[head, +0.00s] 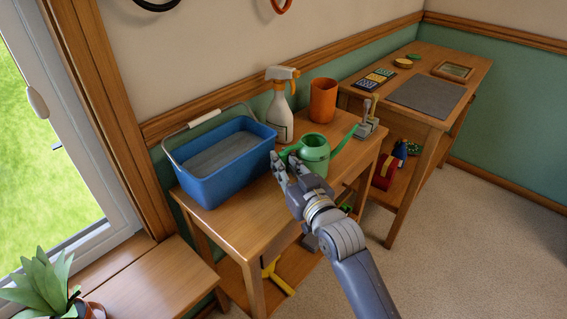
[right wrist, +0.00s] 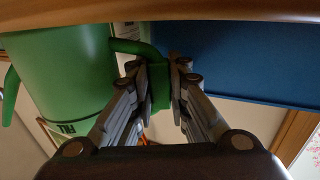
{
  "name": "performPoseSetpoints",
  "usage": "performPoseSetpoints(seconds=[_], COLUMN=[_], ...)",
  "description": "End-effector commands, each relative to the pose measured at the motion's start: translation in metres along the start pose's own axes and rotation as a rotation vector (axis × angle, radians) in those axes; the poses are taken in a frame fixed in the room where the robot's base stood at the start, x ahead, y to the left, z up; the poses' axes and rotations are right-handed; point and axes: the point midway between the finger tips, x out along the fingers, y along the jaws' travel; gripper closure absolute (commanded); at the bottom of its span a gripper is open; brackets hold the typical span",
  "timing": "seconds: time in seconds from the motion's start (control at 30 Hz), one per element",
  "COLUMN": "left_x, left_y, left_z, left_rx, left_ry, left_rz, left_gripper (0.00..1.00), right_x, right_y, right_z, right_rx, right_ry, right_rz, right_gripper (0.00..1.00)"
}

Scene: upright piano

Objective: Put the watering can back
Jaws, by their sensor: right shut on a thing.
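The green watering can (head: 315,152) is upright at the front part of the wooden table (head: 240,222), its spout pointing right and its handle to the left. I cannot tell whether its base touches the tabletop. My right gripper (head: 283,168) reaches it from the front. In the right wrist view its fingers (right wrist: 160,85) are shut on the green handle, with the can's body (right wrist: 65,70) to the left. My left gripper is not in view.
A blue tub (head: 232,183) stands left of the can. A white spray bottle (head: 280,112) and an orange pot (head: 323,100) stand behind it, with a small grey tool (head: 367,122) at right. A second table (head: 480,70) is beyond. A plant (head: 45,280) is at lower left.

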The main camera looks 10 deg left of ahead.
Motion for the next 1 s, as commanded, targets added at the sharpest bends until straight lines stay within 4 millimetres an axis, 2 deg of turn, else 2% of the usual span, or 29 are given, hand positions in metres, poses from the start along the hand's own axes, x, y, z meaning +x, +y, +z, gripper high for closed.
performPoseSetpoints(seconds=[0.03, 0.1, 0.13, 0.57, 0.67, 0.77, 1.0], left_x=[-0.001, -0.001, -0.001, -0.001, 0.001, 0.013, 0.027], left_y=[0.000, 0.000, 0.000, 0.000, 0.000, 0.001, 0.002], left_z=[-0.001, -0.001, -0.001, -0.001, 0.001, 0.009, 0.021], left_rx=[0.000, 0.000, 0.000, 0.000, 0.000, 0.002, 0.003], left_ry=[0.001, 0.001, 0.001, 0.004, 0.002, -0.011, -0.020], left_rz=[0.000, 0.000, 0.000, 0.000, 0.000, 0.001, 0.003], left_gripper=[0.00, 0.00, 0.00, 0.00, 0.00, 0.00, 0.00], right_x=[0.000, 0.000, 0.000, -0.005, -0.017, -0.034, -0.083], right_y=[0.000, 0.000, 0.000, 0.000, 0.000, 0.000, 0.000], right_z=[0.002, 0.002, 0.002, -0.001, -0.001, -0.001, -0.001], right_rx=[0.000, 0.000, 0.000, 0.000, 0.000, 0.000, -0.001], right_ry=[-0.001, -0.001, -0.002, -0.004, -0.004, -0.004, -0.004], right_rz=[0.000, 0.000, 0.000, 0.000, 0.001, 0.000, 0.001], right_gripper=[0.82, 0.66, 0.64, 0.64, 0.64, 0.64, 0.64])
